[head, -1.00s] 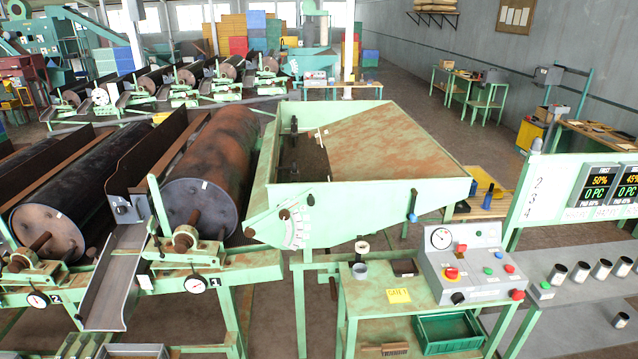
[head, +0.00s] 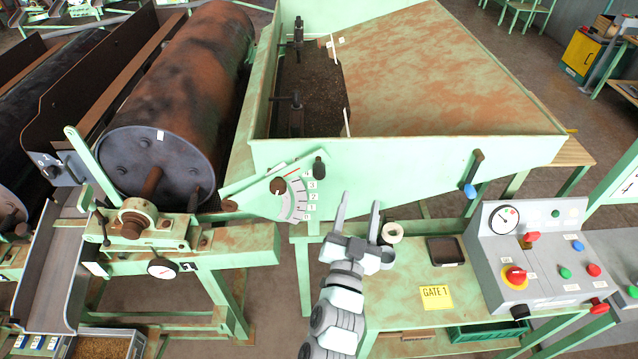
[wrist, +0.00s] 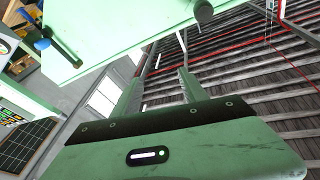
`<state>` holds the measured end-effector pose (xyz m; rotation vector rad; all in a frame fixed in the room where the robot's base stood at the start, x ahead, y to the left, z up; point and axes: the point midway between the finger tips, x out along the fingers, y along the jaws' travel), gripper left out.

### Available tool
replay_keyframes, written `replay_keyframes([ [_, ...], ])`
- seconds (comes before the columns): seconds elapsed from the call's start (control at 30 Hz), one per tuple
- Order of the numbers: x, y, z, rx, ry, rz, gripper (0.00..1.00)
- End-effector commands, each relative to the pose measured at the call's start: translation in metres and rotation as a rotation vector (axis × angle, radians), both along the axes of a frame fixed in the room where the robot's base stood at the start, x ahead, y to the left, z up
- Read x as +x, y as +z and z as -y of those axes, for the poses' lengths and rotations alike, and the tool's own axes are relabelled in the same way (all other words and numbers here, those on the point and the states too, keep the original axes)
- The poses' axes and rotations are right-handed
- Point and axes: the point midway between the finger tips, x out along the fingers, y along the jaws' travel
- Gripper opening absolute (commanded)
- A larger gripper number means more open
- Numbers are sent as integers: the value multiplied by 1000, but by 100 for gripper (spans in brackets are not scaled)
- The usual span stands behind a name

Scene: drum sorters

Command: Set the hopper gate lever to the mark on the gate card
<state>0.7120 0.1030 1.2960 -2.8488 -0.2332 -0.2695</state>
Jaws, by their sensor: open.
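The hopper (head: 400,150) has a pale green front wall. A white scale plate (head: 298,200) on its left end carries marks from 0 at the bottom up to 4. The gate lever's dark handle (head: 319,167) stands at the upper end of the scale, near the 4; a brown pivot (head: 278,185) is beside the plate. The yellow gate card (head: 436,297) reads "GATE 1" and lies on the bench. My gripper (head: 360,200) is open and empty, fingers up, right of and below the handle, apart from it. A dark knob, likely the handle, shows in the wrist view (wrist: 203,11).
A blue-ended crank (head: 471,188) sticks out from the hopper's front at right. A control box (head: 520,260) with buttons and a dial stands on the bench. A tape roll (head: 393,232) and a dark tray (head: 445,251) lie behind the card. A rusty drum (head: 190,90) is left.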

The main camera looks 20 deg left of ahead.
Motion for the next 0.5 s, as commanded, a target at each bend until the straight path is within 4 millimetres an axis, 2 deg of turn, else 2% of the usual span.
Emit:
replay_keyframes([
  [0.1,0,-15,-38,-14,125,-95,51],
  [0.2,-4,-22,-62,-32,205,-152,51],
  [0.37,-9,-25,-81,-51,271,-194,51],
  [0.5,-2,-23,-87,-53,280,-199,51],
])
